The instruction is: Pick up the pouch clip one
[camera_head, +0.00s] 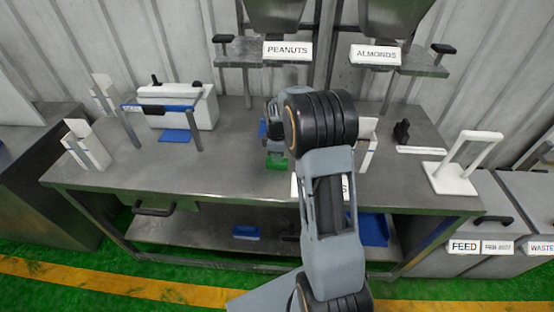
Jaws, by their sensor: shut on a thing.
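My gripper (277,152) points down over the metal table (225,165), left of my dark wrist joint. It is shut on a small green piece (278,163) that shows at its tips. The piece is close above or on the tabletop; I cannot tell which. No label on it can be read, so I cannot confirm that it is pouch clip one. A small blue part (263,128) shows just left of the gripper. My arm hides part of the table behind and to its right.
A white box (180,103) stands behind a blue-barred frame (159,107) at left, with white holders (86,145) nearby. A white stand (463,165) is at the right edge. PEANUTS (288,51) and ALMONDS (376,54) hoppers hang behind. Bare tabletop lies left of my gripper.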

